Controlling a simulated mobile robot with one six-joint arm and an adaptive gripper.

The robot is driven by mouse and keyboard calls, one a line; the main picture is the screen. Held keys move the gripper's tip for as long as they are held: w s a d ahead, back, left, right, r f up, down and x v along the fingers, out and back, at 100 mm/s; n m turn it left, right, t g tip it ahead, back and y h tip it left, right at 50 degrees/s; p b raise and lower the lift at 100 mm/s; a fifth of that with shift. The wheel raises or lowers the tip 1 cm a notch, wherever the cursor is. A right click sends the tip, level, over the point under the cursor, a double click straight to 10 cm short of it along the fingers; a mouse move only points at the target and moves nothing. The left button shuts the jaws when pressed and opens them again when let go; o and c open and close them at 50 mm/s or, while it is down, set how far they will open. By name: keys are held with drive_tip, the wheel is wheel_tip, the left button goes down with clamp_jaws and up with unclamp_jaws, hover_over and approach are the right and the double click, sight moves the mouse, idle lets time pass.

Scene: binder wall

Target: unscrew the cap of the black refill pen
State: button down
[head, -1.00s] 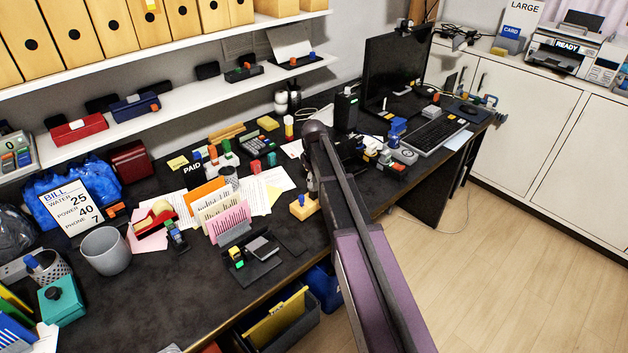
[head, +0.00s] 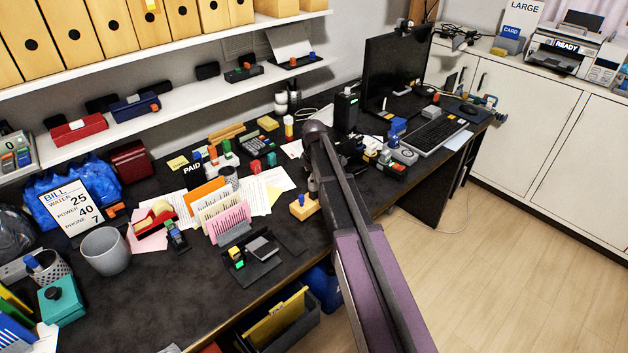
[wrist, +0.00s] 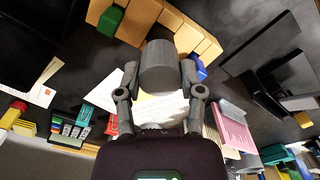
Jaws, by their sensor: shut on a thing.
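In the wrist view my gripper (wrist: 160,84) is shut on a thick dark grey cylinder (wrist: 160,62), with one finger against each side. It fits the cap or body of the black refill pen, but I cannot tell which part it is or whether it has turned. The far end of the cylinder is hidden. A light wooden stand (wrist: 186,40) with a green piece (wrist: 110,20) and a blue piece (wrist: 200,72) lies just beyond it.
White papers (wrist: 160,110) lie below the gripper. A pink card holder (wrist: 232,128) stands to the right in the wrist view. In the head view a grey cup (head: 106,250) stands at the left and a keyboard (head: 436,132) at the right.

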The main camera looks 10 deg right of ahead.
drive_tip(key=shift+n, duration=2)
drive_tip(key=n, duration=0.2)
drive_tip(key=shift+n, duration=1.1)
drive_tip(key=shift+n, duration=2.1)
